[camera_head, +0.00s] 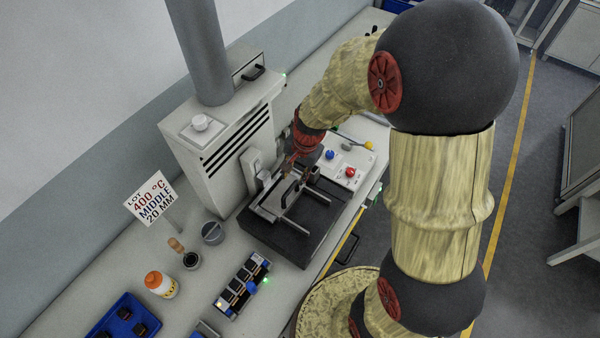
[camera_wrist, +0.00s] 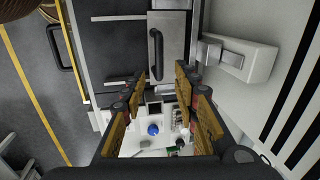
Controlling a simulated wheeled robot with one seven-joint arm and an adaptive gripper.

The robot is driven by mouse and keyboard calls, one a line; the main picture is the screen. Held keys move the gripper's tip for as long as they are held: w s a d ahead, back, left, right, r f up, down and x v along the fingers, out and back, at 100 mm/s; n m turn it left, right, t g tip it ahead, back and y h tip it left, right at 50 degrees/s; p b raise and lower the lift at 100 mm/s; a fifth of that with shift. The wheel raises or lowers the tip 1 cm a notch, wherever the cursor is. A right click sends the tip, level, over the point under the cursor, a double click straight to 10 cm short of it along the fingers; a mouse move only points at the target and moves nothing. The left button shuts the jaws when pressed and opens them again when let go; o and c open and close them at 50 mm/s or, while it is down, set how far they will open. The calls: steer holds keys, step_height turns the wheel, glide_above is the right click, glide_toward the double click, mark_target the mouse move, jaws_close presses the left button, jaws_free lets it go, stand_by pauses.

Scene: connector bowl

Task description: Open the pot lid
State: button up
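The pot lid (camera_wrist: 174,40) is a flat grey metal plate with a black bar handle (camera_wrist: 155,55) in the wrist view. The handle also shows in the head view (camera_head: 290,191), on top of the dark machine (camera_head: 285,238) beside the tall white unit. My gripper (camera_head: 300,172) is above this machine at the handle's far end. In the wrist view my gripper (camera_wrist: 162,77) is open, with nothing clamped between its fingers. The near end of the handle appears between or just beyond the fingertips; I cannot tell the exact depth. The lid looks closed and flat.
A white control box (camera_head: 346,163) with a blue and a red button stands behind the machine. The white unit (camera_head: 222,150) with its duct rises at left. A sign (camera_head: 150,198), a bottle (camera_head: 160,284), a connector rack (camera_head: 242,285) and a blue tray (camera_head: 122,318) stand nearer.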

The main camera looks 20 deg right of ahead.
mark_target(291, 187)
steer(key=shift+w+a+f+b, duration=0.15)
steer(key=shift+f, duration=1.1)
steer(key=shift+w+a+f+b, duration=0.15)
steer(key=shift+f+b, duration=0.05)
steer(key=shift+f, duration=1)
steer(key=shift+w+a+f+b, duration=0.15)
steer(key=shift+f, duration=1.1)
steer(key=shift+c, duration=1.1)
jaws_close()
